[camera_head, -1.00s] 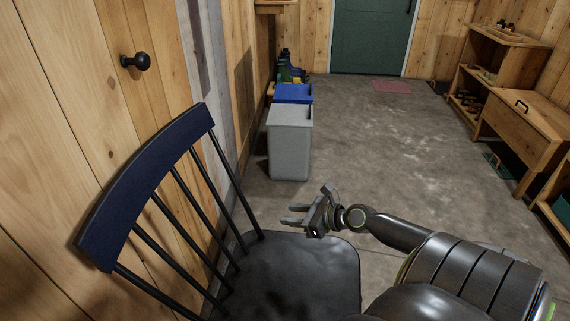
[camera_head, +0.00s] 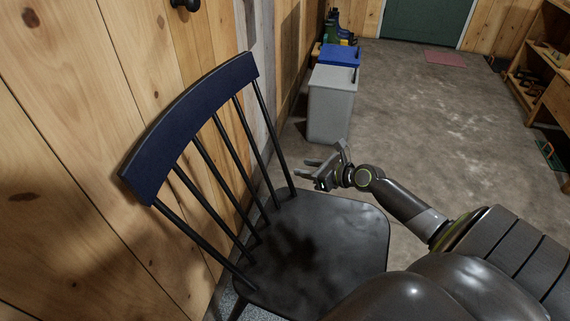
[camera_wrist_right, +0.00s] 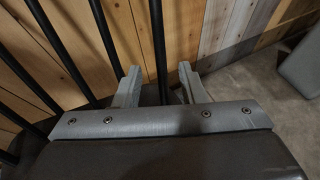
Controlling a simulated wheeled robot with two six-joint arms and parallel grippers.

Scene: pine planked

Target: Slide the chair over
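The chair (camera_head: 320,255) stands upright against the plank wall, with a dark navy top rail (camera_head: 190,125), thin black spindles and a dark glossy seat. My right gripper (camera_head: 308,168) is above the far edge of the seat, to the right of the backrest. In the right wrist view, the gripper (camera_wrist_right: 158,82) has its two fingers spread wide. One black chair spindle (camera_wrist_right: 158,45) shows between the fingers, beyond or level with the tips; I cannot tell if it touches. More spindles lie to the left. My left gripper is not in view.
A grey bin (camera_head: 330,112) and a blue bin (camera_head: 338,55) stand along the wall beyond the chair. The wooden wall (camera_head: 60,130) is close on the left. Concrete floor (camera_head: 430,110) is open to the right, with wooden shelving (camera_head: 540,60) at the far right.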

